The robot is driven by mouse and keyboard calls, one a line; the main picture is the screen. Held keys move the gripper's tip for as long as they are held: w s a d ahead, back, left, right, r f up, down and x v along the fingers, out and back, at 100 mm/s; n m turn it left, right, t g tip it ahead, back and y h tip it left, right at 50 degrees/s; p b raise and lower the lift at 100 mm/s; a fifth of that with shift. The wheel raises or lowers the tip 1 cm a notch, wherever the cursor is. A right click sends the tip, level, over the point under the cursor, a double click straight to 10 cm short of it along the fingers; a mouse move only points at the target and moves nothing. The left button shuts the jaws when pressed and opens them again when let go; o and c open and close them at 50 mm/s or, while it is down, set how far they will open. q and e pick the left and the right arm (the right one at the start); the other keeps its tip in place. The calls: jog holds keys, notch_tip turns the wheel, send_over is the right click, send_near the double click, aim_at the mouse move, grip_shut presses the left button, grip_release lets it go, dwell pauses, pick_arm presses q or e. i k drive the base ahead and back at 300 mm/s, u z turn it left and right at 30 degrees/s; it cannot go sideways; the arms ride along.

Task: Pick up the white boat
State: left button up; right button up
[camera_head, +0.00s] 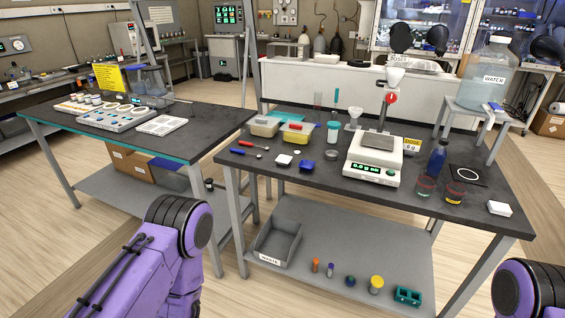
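A small white square dish (284,160), which looks like the white boat, lies on the dark top of the near table (330,190), left of the middle. A dark blue square dish (306,165) is just to its right, apart from it. Another small white square item (499,208) lies near the table's right front corner; I cannot tell whether it is a boat. My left arm shows at the lower left and part of my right arm at the lower right. Neither gripper shows in the picture. Nothing touches the white dish from above.
Food-type tubs (264,126), a red-handled tool (246,143), a blue bottle (437,158) and beakers (425,186) share the tabletop. A grey waste bin (277,245) is on the lower shelf.

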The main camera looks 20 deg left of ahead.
aim_at(284, 160)
jog(key=u, duration=0.05)
jog(key=k, duration=0.65)
jog(key=u, duration=0.65)
jog(key=i, duration=1.65)
jog(key=z, duration=0.55)
